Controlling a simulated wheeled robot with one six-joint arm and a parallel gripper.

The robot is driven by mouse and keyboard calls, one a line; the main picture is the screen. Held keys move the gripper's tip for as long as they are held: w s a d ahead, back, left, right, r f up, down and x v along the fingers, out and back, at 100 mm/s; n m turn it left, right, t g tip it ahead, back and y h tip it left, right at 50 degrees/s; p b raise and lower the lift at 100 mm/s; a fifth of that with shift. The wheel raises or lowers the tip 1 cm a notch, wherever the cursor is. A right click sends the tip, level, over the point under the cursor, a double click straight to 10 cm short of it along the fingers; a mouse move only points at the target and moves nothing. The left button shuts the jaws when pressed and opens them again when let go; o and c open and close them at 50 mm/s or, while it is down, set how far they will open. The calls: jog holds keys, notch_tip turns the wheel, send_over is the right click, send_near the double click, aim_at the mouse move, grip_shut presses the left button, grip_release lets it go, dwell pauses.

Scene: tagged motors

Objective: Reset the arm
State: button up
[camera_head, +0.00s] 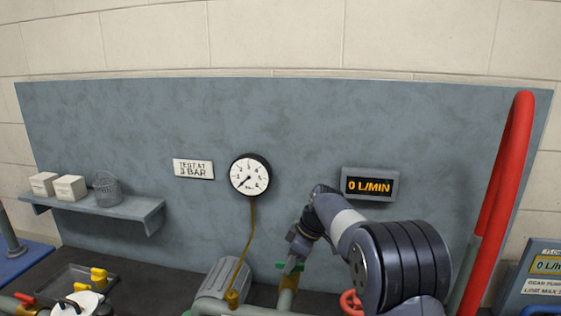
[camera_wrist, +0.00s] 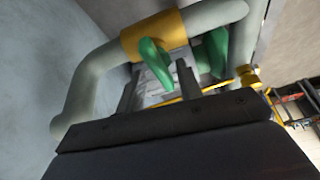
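My arm reaches down at the right of centre in the head view, with my gripper (camera_head: 291,265) low beside a green valve handle (camera_head: 298,267) on a grey-green pipe. In the wrist view the two fingers of my gripper (camera_wrist: 158,85) stand apart. The green handle (camera_wrist: 152,58) shows just beyond and between the fingertips, below a brass-coloured collar (camera_wrist: 160,32) on the pipe. I cannot tell whether a finger touches the handle. Nothing is visibly held.
A round gauge (camera_head: 249,174) and a display reading 0 L/MIN (camera_head: 369,185) hang on the grey panel. A motor (camera_head: 217,280) stands left of my gripper. A red wheel (camera_head: 352,302) and red hose (camera_head: 507,170) are to the right. A shelf (camera_head: 110,211) is at left.

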jog(key=m, duration=0.2)
jog(key=m+t, duration=0.1)
jog(key=shift+s+a+m+h, duration=0.1)
jog(key=shift+s+m+h, duration=0.05)
jog(key=shift+m+h, duration=0.2)
jog(key=shift+m+t+h+p, duration=0.45)
jog(key=shift+m+t, duration=0.05)
jog(key=shift+m, duration=1.05)
jog(key=shift+r, duration=0.1)
